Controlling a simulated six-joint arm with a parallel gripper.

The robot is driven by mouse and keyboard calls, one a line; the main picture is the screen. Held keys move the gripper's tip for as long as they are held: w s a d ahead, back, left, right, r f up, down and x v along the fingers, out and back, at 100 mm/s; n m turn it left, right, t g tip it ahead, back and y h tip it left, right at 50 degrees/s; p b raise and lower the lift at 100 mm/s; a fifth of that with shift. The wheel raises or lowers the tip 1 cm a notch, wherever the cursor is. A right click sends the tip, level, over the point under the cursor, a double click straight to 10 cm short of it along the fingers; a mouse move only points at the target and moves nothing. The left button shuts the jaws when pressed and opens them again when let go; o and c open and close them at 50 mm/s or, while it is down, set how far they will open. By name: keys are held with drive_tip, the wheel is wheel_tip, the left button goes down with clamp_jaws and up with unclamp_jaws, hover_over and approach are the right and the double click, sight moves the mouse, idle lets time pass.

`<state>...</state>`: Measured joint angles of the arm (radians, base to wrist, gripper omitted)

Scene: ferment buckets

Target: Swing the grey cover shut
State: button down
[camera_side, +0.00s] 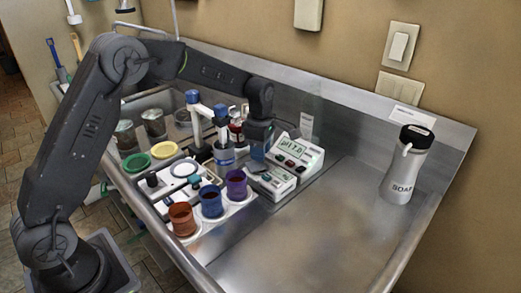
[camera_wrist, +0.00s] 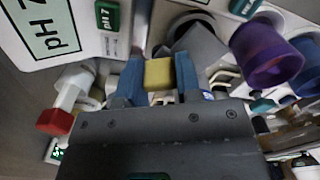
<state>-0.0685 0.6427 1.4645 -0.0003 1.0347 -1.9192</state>
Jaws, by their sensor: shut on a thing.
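My gripper (camera_side: 257,152) is low beside the pH meter in the side view. In the wrist view its two blue fingers (camera_wrist: 158,76) are shut on a small yellow block (camera_wrist: 158,73). A dark grey angular piece (camera_wrist: 198,42) lies just beyond the fingers and may be the grey cover. I cannot tell whether the yellow block is part of it. The pH meter (camera_side: 298,152), white with a green display, stands close to the right of the gripper; its display also shows in the wrist view (camera_wrist: 40,28). The cover's hinge and angle cannot be made out.
Purple (camera_side: 236,186), blue (camera_side: 210,202) and orange (camera_side: 182,219) cups stand in a white holder in front of the gripper. A blue-topped stand (camera_side: 222,115) is close on the left. A soap bottle (camera_side: 405,165) stands far right. The steel counter (camera_side: 320,225) is clear at front right.

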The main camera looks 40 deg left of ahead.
drive_tip(key=shift+n, duration=2)
drive_tip(key=shift+r, duration=0.1)
drive_tip(key=c, duration=0.8)
unclamp_jaws()
wheel_tip(320, 180, up, 14)
